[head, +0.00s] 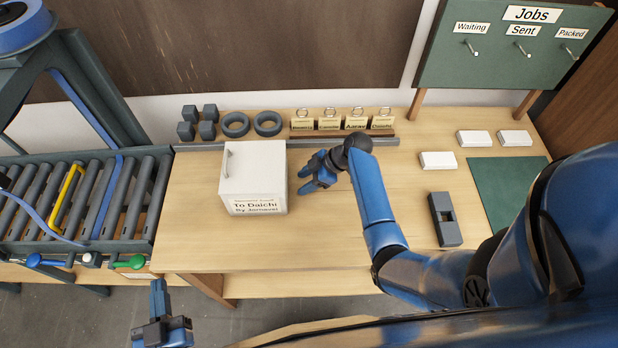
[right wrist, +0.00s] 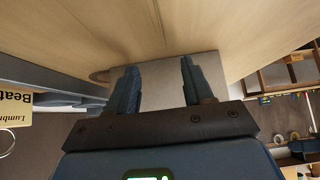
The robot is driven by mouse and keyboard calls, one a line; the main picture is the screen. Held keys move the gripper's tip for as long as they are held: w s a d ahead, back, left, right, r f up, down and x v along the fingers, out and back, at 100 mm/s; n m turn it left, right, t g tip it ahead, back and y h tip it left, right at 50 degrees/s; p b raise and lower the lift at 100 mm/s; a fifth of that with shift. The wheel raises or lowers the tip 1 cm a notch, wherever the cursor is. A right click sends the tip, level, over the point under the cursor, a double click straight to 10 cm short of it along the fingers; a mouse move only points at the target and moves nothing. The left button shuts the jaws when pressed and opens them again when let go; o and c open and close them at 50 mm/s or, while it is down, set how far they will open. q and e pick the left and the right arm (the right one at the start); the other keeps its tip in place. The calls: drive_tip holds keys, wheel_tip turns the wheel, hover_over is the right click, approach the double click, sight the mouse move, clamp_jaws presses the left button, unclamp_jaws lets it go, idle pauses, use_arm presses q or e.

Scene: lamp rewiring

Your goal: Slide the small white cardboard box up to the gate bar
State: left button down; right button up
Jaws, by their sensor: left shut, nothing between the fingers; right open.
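A white box (head: 240,170) with a handle on top and the label "To Daichi" stands upright on the wooden table, left of the middle in the head view. A yellow bar (head: 68,196), probably the gate bar, lies across the roller conveyor to the left, well apart from the box. My right gripper (head: 304,174) is open and empty just right of the box, fingers toward its side. In the right wrist view a pale face, probably the box (right wrist: 160,72), lies beyond the fingers. My left gripper (head: 159,300) is shut and empty, low at the left in front of the table.
The roller conveyor (head: 140,205) under a frame with a blue strap adjoins the table's left edge. A grey rail (head: 345,142), rings and name cards are behind the box. A dark grey block (head: 444,218) and small white blocks (head: 437,160) lie at right. Table left of the box is clear.

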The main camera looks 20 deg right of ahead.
drive_tip(key=shift+a, duration=0.15)
idle(0.3)
drive_tip(key=shift+w+a+b, duration=0.2)
drive_tip(key=shift+w+a, duration=0.1)
drive_tip(key=shift+a, duration=0.7)
drive_tip(key=shift+w+a+b, duration=0.2)
drive_tip(key=shift+w+a, duration=0.05)
drive_tip(key=shift+a, duration=0.8)
drive_tip(key=shift+w+a+b, duration=0.2)
drive_tip(key=shift+w+a, duration=0.1)
drive_tip(key=shift+a, duration=0.7)
drive_tip(key=shift+a+f, duration=0.1)
drive_tip(key=a+b, duration=0.1)
drive_tip(key=a, duration=0.1)
drive_tip(key=w+a, duration=0.1)
drive_tip(key=a, duration=0.1)
drive_tip(key=shift+w+a+b, duration=0.2)
drive_tip(key=shift+a+b, duration=0.1)
drive_tip(key=shift+b, duration=0.05)
drive_tip(key=shift+w+a, duration=0.25)
drive_tip(key=shift+a, duration=0.5)
